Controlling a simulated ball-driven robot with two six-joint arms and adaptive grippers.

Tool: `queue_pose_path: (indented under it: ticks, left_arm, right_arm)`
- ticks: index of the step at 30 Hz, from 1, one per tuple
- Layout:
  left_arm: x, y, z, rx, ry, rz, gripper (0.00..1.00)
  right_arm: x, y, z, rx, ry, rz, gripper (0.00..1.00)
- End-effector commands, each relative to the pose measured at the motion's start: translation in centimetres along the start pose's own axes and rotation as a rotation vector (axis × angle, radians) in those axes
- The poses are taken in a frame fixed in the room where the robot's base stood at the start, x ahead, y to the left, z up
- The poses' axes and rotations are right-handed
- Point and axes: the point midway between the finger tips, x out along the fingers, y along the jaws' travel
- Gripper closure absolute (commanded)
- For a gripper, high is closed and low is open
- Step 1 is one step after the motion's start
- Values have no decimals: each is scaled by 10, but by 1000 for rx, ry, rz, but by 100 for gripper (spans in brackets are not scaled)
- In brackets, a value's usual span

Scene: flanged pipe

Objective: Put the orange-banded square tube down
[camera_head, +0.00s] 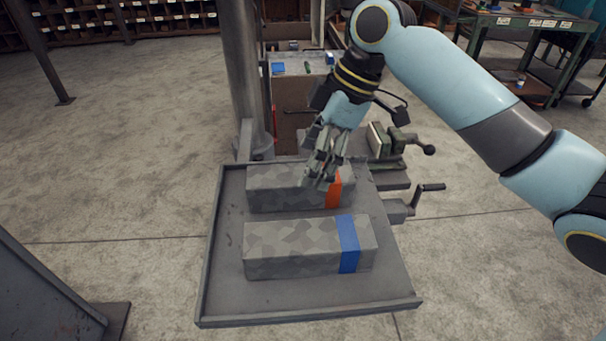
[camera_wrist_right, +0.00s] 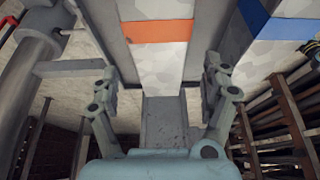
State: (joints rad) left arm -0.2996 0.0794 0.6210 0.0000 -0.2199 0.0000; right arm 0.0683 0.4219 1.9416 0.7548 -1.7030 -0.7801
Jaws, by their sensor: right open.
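The orange-banded square tube (camera_head: 285,189) lies on the grey tray (camera_head: 225,287), toward its far side, in the head view. My right gripper (camera_head: 322,176) is over its right part, near the orange band, and hides some of it. In the right wrist view the same tube (camera_wrist_right: 155,65) shows ahead, with its orange band across it. The right gripper (camera_wrist_right: 160,92) is open there, a finger on each side of the tube's line. I cannot tell whether the fingers touch it. My left gripper is not in view.
A blue-banded square tube (camera_head: 300,250) lies on the tray in front of the orange-banded one, with a narrow gap between. A grey column (camera_head: 246,70) stands behind the tray. A vise (camera_head: 390,145) is behind right, and a crank handle (camera_head: 428,190) juts out at the right.

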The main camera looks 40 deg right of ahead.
Motion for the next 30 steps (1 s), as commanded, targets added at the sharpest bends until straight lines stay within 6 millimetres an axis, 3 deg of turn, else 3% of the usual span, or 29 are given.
queue_pose_path:
  ticks: [3,10,30]
  left_arm:
    - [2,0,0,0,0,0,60]
    - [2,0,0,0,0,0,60]
    - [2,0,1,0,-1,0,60]
  right_arm:
    - [-28,1,1,-3,-4,5,19]
    - [-62,1,0,-1,-1,3,19]
    - [-68,0,0,1,1,0,19]
